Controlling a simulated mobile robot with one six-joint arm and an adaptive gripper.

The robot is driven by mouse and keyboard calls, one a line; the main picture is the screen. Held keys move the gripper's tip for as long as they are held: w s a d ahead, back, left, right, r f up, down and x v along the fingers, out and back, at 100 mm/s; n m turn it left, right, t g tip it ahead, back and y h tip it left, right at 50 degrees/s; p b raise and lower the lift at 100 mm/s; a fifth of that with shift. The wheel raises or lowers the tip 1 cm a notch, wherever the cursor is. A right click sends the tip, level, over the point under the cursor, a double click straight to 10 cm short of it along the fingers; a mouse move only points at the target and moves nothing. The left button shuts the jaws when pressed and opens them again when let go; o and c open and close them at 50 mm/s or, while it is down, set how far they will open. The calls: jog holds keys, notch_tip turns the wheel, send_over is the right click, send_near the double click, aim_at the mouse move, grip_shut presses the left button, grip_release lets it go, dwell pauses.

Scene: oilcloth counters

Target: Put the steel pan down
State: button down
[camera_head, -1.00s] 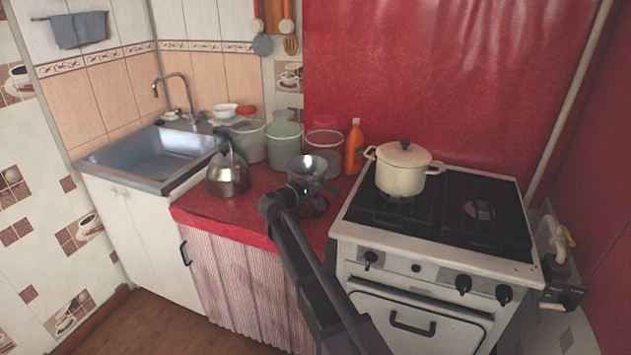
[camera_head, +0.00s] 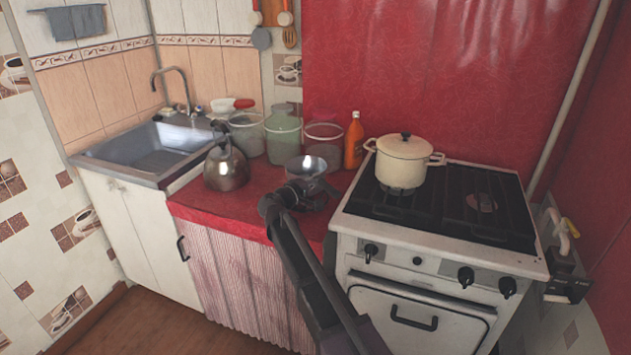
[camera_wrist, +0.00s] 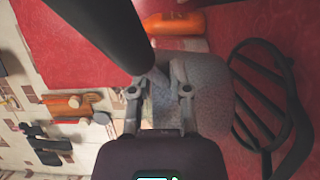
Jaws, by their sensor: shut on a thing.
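The steel pan (camera_head: 306,165) is a small grey vessel above the red counter, just left of the stove. My gripper (camera_head: 299,190) is shut on it. In the wrist view my gripper's two fingers (camera_wrist: 158,98) close on the near edge of the pan (camera_wrist: 205,98). A thick dark bar, perhaps the pan's handle, crosses the upper left of that view. A black wire rack (camera_wrist: 265,100) lies on the red surface to the right of the pan. I cannot tell whether the pan touches anything below it.
The red counter (camera_head: 215,205) has a kettle (camera_head: 226,167) left of the pan and several jars (camera_head: 283,135) behind. An orange bottle (camera_head: 354,140) stands near the stove (camera_head: 455,205). A cream pot (camera_head: 403,160) is on its left burner. A sink (camera_head: 155,150) is at left.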

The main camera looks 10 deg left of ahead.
jog(key=shift+f+b, duration=1.75)
jog(key=shift+f, duration=0.05)
jog(key=shift+f, duration=0.1)
jog(key=c, duration=0.6)
grip_release()
jog(key=shift+r, duration=0.2)
jog(key=v, duration=1.2)
jog(key=shift+s+f, duration=0.1)
